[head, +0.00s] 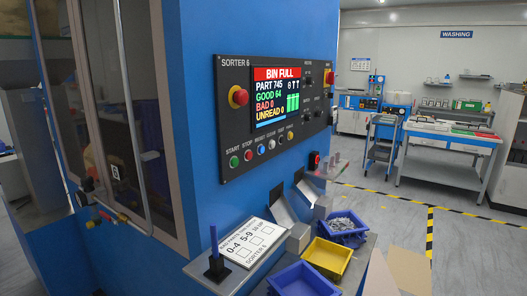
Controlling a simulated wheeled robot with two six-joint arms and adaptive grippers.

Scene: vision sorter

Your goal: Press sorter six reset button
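The black control panel of sorter 6 (232,81) is mounted on the blue machine face. Its screen (276,97) shows a red "BIN FULL" banner, part 745, good 64, bad 0 and unread 0. Below the screen runs a slanted row of small buttons. The blue button (260,149) sits under the label that reads as RESET. The red button (248,155) and green button (233,161) are to its left, and a white button (271,144) is to its right. Neither gripper is in view, and nothing covers the button row.
Glass doors stand left; floor is open at right.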

